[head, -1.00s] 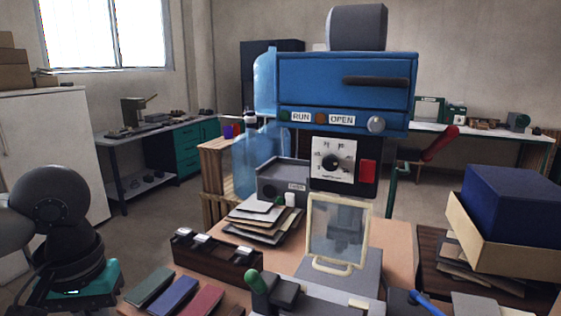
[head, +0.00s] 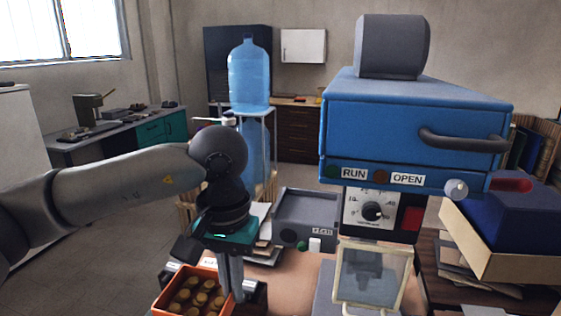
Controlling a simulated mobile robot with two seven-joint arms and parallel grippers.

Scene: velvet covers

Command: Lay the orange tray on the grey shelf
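The orange tray (head: 160,304) is at the bottom edge of the head view, left of centre, with several round brown pieces in it. Its near part is cut off by the frame. My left gripper (head: 232,286) points down at the tray's right side, its narrow grey fingers close together by the right wall. I cannot tell whether they grip that wall or only stand beside it. My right gripper is not in view. I cannot pick out a grey shelf with certainty.
A blue machine (head: 410,125) with a handle stands right of centre, a clear guard (head: 370,275) below it. A grey box (head: 305,219) sits left of it. A tall blue water bottle (head: 249,75) stands behind. A blue block in a carton (head: 480,237) is at the right.

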